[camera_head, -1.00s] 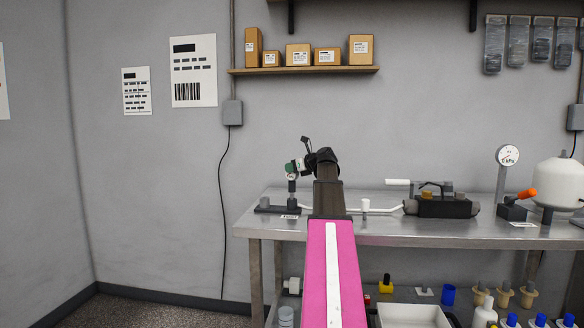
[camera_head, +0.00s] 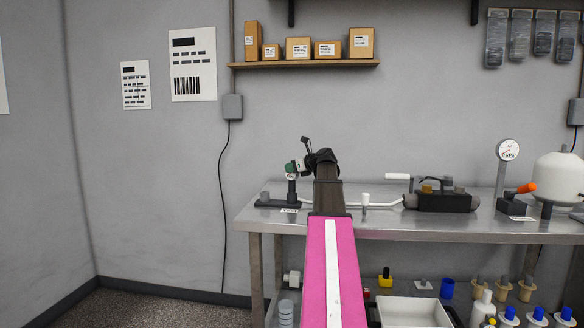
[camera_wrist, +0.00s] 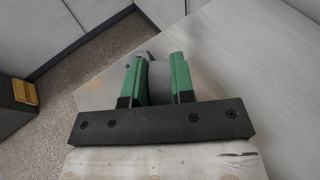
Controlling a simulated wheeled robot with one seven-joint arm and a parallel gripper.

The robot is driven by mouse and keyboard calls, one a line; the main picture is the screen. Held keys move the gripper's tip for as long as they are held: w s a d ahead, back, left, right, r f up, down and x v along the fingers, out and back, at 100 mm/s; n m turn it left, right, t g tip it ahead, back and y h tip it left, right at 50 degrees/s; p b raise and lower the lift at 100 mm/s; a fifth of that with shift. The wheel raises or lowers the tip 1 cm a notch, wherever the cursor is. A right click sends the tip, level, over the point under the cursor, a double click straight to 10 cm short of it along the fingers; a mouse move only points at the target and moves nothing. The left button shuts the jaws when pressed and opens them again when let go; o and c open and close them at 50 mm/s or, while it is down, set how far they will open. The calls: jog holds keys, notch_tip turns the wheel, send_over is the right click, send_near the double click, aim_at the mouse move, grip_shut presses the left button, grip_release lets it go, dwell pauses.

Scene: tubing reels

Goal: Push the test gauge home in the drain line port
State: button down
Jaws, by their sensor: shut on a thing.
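My gripper (camera_head: 291,167), with green fingers, is at the left end of the steel bench. It is shut on a small pale piece, which I take to be the test gauge; the gripper mostly hides it. In the wrist view the gripper (camera_wrist: 157,72) shows both green fingers from behind, with a narrow gap and little of the piece visible. A dark fixture (camera_head: 266,203), which I take to be the drain line port, stands right below, with a short upright post (camera_head: 291,187) under the gripper. I cannot tell how deep the piece sits in it.
A white tube (camera_head: 383,205) runs right to a dark pump-like unit (camera_head: 440,202). A dial gauge on a stand (camera_head: 508,150) and a white tank (camera_head: 556,180) are farther right. A shelf with boxes (camera_head: 305,64) is above. The wall behind the fixture is clear.

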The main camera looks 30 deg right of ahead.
jog(key=shift+f, duration=0.35)
jog(key=c, duration=0.9)
grip_release()
jog(key=v, duration=1)
jog(key=shift+s+d+r, duration=0.15)
jog(key=shift+s, duration=0.2)
